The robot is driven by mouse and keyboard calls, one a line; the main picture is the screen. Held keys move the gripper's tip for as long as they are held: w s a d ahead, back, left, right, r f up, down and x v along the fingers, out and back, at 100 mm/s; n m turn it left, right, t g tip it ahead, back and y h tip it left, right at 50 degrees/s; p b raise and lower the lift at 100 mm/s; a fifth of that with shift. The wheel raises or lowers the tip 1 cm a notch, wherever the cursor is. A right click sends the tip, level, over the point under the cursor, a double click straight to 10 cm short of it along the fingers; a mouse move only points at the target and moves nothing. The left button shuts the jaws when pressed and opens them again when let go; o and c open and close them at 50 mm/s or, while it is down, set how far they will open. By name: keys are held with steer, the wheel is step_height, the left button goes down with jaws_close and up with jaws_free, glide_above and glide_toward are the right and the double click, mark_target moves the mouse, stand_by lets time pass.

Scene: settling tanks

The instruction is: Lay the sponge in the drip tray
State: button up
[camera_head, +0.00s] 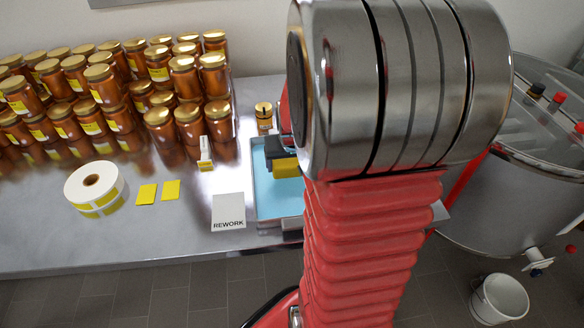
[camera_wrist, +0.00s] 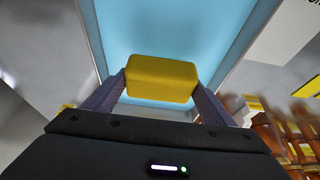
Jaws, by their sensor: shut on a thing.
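The sponge (camera_wrist: 160,79) is a yellow block held between the two fingers of my gripper (camera_wrist: 158,92) in the wrist view. It lies over the blue floor of the drip tray (camera_wrist: 222,30). In the head view the sponge (camera_head: 287,167) shows as a small yellow patch below my dark gripper (camera_head: 284,155). The drip tray (camera_head: 265,200) is light blue with a pale rim and stands on the steel table. My arm hides the tray's right part. I cannot tell whether the sponge touches the tray floor.
Stacked amber jars with gold lids (camera_head: 110,90) fill the table's back left. A label roll (camera_head: 95,188), yellow labels (camera_head: 158,192) and a REWORK card (camera_head: 228,211) lie left of the tray. One jar (camera_head: 264,112) stands behind it. A steel tank (camera_head: 520,190) is at right.

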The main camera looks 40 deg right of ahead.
steer(key=shift+f, duration=1.3)
steer(key=shift+f, duration=0.1)
steer(key=o, duration=0.9)
steer(key=shift+v, duration=6.1)
steer(key=s+a+r+n+y, duration=0.1)
steer(key=s+a+r+n, duration=0.1)
steer(key=a, duration=0.6)
steer(key=s+a+r+n+t, duration=0.1)
steer(key=s+a+r+n, duration=0.1)
steer(key=a, duration=0.6)
steer(key=s+a+r+n+y, duration=0.1)
steer(key=a+r, duration=0.3)
steer(key=a, duration=0.4)
steer(key=shift+s+n+t+y, duration=0.3)
steer(key=shift+s+n+t, duration=0.1)
steer(key=shift+s+n, duration=0.5)
